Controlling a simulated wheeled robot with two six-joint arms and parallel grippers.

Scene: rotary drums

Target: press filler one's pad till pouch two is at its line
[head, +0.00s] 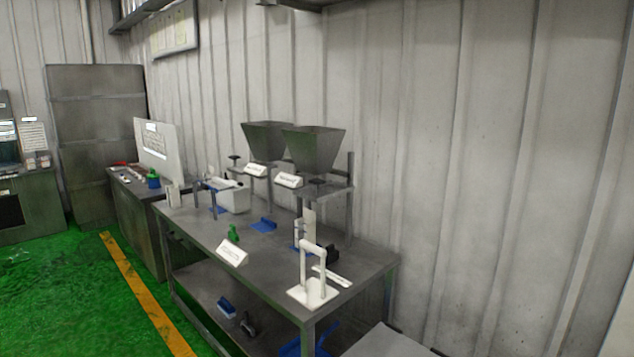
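Two grey funnel-shaped hoppers, which look like the fillers, stand on frames on the workbench: the farther hopper (264,140) and the nearer hopper (316,150). Each has a small white label, the farther label (256,170) and the nearer label (288,180); I cannot read which is filler one. A pale upright piece (309,218), possibly a pouch, is below the nearer hopper. Any fill line is too small to see. Neither of my grippers is in view.
The grey workbench (200,226) runs along the corrugated wall. A white frame device (313,290) stands at its near end, with a white sign (232,253) and a green item (233,232) to the left. A white boxy machine (236,200) is farther back.

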